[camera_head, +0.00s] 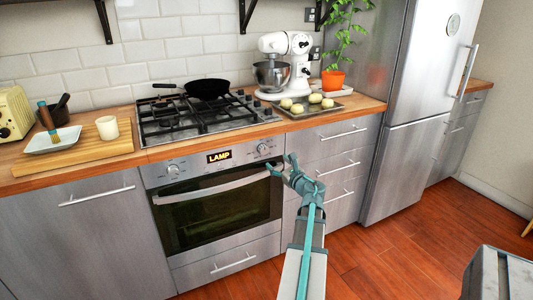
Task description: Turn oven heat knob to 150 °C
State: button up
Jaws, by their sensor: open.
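The steel-fronted oven (222,216) is under the hob, with its door shut. Its control panel has a left knob (173,169), a right knob (263,148) and, between them, a display (219,156) that reads "LAMP". The knob markings are too small to read, so I cannot tell which knob sets the heat or where it points. My gripper (279,163) is open and empty. It is just below and to the right of the right knob in the picture, near the right end of the oven door handle (212,186), and appears apart from the knob.
The gas hob (165,124) with a black pan (207,88) is above the oven. A baking tray (334,106) with pale buns and a stand mixer (298,70) stand to the right. Drawers (337,147) with bar handles are right of the oven. The floor in front is clear.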

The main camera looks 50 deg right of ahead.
aim_at(265, 151)
jog(key=x, duration=1)
jog(key=shift+w+d, duration=0.15)
jog(key=shift+w, duration=0.15)
jog(key=c, duration=1.1)
